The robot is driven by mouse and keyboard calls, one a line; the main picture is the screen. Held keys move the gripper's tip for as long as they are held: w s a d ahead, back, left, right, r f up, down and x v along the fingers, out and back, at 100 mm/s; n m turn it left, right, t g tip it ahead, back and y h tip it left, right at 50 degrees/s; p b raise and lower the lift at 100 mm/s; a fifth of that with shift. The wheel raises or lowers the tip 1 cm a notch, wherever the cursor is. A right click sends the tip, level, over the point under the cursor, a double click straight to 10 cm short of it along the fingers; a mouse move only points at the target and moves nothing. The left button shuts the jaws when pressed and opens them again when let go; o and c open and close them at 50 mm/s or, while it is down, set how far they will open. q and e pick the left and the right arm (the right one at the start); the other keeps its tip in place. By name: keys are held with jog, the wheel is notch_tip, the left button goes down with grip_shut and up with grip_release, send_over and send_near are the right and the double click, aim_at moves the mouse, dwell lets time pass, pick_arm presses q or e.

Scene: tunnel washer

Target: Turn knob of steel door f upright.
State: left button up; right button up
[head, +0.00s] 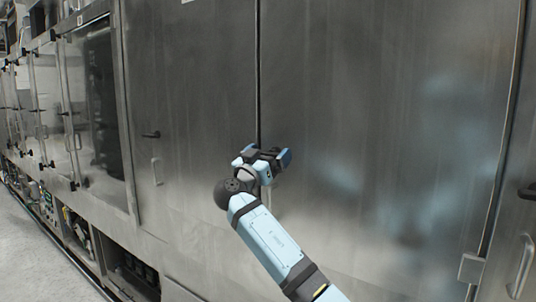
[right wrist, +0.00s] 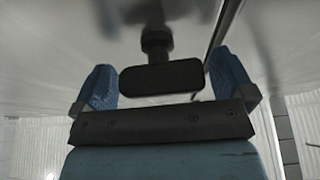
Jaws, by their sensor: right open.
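The steel door (head: 390,100) is a broad brushed panel to the right of a dark vertical seam. In the right wrist view its knob (right wrist: 162,78) is a black bar on a short round stem. The bar lies crosswise between my two blue fingers, with a gap at each side. My right gripper (head: 268,156) is open at the door beside the seam and mostly hides this knob in the head view. The knob looks about level, not upright, though its exact angle is hard to tell. My left gripper is not in view.
A neighbouring door on the left has a level black knob (head: 151,134) and a steel handle (head: 156,171). Another black knob (head: 528,192) and a handle (head: 521,266) stand out at the right edge. Grey floor (head: 35,255) is free at lower left.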

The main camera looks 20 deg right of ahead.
jog(key=c, duration=0.9)
